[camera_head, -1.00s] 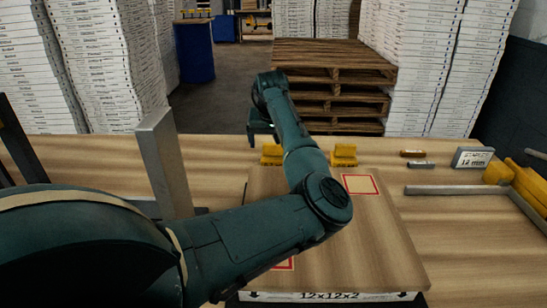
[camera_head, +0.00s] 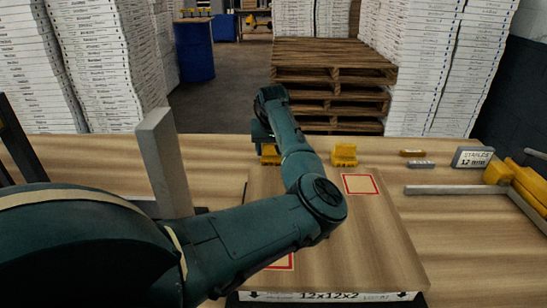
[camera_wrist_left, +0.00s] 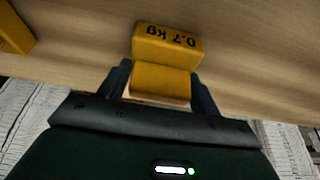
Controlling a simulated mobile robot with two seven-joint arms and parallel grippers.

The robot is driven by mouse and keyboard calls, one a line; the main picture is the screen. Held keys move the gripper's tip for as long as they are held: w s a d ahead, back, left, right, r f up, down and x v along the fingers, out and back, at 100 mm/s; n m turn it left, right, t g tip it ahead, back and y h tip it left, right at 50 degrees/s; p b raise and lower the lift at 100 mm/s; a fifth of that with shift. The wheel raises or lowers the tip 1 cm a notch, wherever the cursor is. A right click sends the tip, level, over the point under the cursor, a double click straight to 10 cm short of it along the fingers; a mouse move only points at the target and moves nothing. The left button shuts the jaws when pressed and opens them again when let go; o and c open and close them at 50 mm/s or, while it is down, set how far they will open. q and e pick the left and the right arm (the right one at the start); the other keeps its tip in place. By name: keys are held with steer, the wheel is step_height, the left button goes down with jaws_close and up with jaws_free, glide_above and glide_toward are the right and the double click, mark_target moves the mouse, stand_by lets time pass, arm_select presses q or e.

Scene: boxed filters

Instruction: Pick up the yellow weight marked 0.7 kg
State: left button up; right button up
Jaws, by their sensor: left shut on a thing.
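The yellow weight marked 0.7 kg (camera_wrist_left: 168,42) shows in the left wrist view with its label upside down. In the head view it (camera_head: 270,158) stands at the table's far edge, partly hidden by my left arm. My left gripper (camera_wrist_left: 162,80) is shut on the weight's narrower block, with one dark finger on each side. In the head view the left gripper (camera_head: 262,137) is mostly hidden behind its own wrist. The weight appears to rest on the table. My right gripper is not in view.
A second yellow weight (camera_head: 344,154) stands to the right; a yellow piece also shows in the wrist view (camera_wrist_left: 14,30). A flat box (camera_head: 390,240) with red-framed labels lies in front. A grey upright plate (camera_head: 165,165) stands left. A staples box (camera_head: 472,157) lies right.

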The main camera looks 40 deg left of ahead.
arm_select(q)
steer(key=c, duration=0.7)
steer(key=shift+a+r, duration=0.1)
steer(key=shift+c, duration=0.2)
